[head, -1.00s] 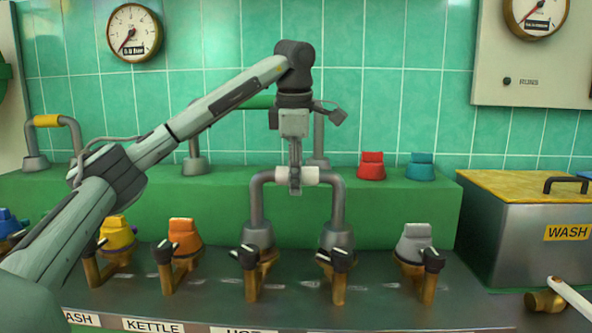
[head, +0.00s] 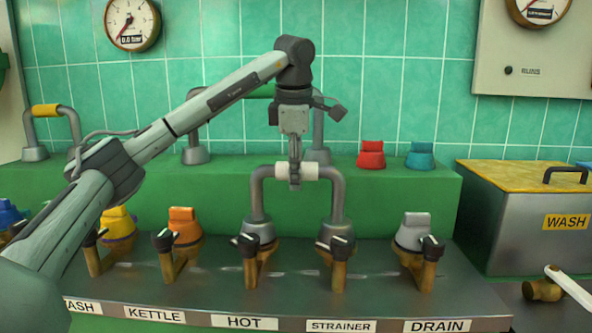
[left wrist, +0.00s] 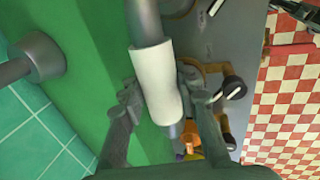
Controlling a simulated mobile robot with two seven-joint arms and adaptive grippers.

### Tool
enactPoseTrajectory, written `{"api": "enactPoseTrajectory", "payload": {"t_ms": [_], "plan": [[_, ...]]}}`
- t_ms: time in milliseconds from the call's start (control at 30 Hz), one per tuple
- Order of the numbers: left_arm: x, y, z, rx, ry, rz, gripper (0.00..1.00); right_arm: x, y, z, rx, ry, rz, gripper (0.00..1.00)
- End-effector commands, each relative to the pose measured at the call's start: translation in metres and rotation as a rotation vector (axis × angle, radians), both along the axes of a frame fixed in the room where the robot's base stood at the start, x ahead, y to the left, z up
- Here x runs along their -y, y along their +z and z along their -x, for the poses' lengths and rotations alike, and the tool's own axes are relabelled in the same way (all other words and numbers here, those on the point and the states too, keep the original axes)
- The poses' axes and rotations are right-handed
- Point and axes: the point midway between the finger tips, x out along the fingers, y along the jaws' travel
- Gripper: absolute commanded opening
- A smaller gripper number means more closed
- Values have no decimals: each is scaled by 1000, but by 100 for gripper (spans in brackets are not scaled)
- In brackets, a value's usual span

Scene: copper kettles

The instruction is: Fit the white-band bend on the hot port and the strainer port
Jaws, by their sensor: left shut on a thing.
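The white-band bend is a grey inverted-U pipe (head: 338,192) with a white band (head: 311,172) on its top. It stands upright, one flared foot (head: 257,228) at the hot port (head: 252,268) and the other (head: 337,230) at the strainer port (head: 339,275). Both feet look down on the ports, but I cannot tell whether they are fully seated. My left gripper (head: 295,180) is shut on the white band from above. In the left wrist view its fingers lie on either side of the band (left wrist: 155,80). My right gripper is not in view.
An orange cap (head: 184,225) sits on the kettle port and a grey cap (head: 414,230) on the drain port. Red (head: 371,156) and teal (head: 420,157) caps stand on the green ledge behind. A yellow-band bend (head: 45,112) stands back left. A steel wash tank (head: 530,220) is at right.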

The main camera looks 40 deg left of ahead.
Motion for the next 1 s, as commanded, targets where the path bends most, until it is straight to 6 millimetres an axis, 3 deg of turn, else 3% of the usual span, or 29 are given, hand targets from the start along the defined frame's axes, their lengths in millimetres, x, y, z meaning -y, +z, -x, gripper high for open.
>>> {"api": "enactPoseTrajectory", "payload": {"t_ms": [800, 833, 1000], "plan": [[0, -8, 0, 5, -1, 1, 5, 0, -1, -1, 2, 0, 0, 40], [0, -8, 0, 5, -1, 1, 31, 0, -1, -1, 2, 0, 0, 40], [0, -9, 0, 4, -1, 1, 53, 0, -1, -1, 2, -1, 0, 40]]}}
